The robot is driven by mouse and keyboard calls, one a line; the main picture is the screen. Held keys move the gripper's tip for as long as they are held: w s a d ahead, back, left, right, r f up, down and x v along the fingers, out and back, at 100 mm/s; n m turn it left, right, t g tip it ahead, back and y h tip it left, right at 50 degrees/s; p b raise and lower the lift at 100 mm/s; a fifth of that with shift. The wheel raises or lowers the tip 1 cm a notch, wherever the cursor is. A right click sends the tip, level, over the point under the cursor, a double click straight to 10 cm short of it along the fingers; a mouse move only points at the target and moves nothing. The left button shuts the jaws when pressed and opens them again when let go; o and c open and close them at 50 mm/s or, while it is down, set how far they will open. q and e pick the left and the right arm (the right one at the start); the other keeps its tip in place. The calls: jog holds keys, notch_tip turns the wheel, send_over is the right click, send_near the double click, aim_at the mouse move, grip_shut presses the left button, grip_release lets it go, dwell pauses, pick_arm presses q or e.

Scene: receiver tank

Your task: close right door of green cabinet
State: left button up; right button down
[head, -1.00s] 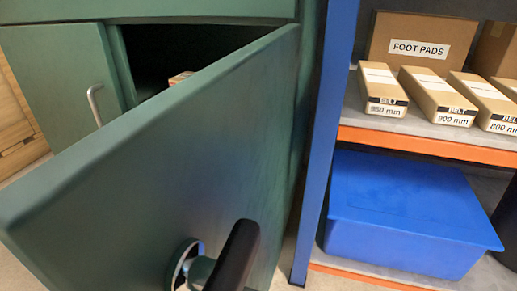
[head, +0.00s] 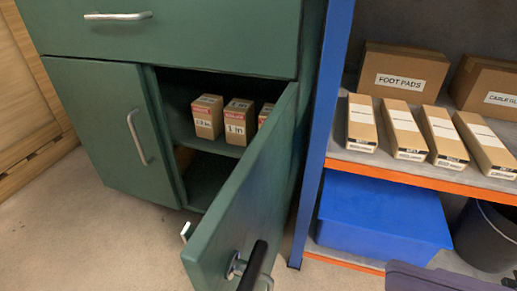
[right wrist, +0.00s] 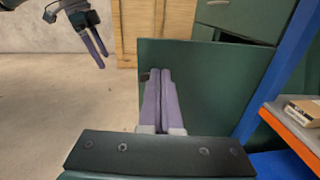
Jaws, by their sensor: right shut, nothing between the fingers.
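The green cabinet (head: 180,48) stands at the left of the head view. Its left door (head: 98,120) is shut. Its right door (head: 248,190) stands wide open, hinged on the right, its free edge towards me. A black grip (head: 252,268) on a round metal base is on its face. In the right wrist view the door panel (right wrist: 210,85) lies behind my right gripper (right wrist: 158,73), whose purple fingers are together and empty; contact cannot be told. A purple part, seemingly of that gripper, shows low right in the head view. My left gripper (right wrist: 104,61) hangs away from the cabinet.
Small boxes (head: 207,118) stand inside the cabinet. Right of it, a blue post (head: 322,130) and an orange-edged shelf (head: 400,173) hold cartons, with a blue bin (head: 385,215) below and a dark bucket (head: 488,235) beside it. The floor left of the open door is clear.

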jog(key=b, duration=0.2)
send_near(222, 234)
jog(key=shift+n+g, duration=0.3)
jog(key=shift+n, duration=0.1)
jog(key=x, duration=0.7)
jog(key=shift+w+d+r, duration=0.1)
jog(key=shift+w, duration=0.1)
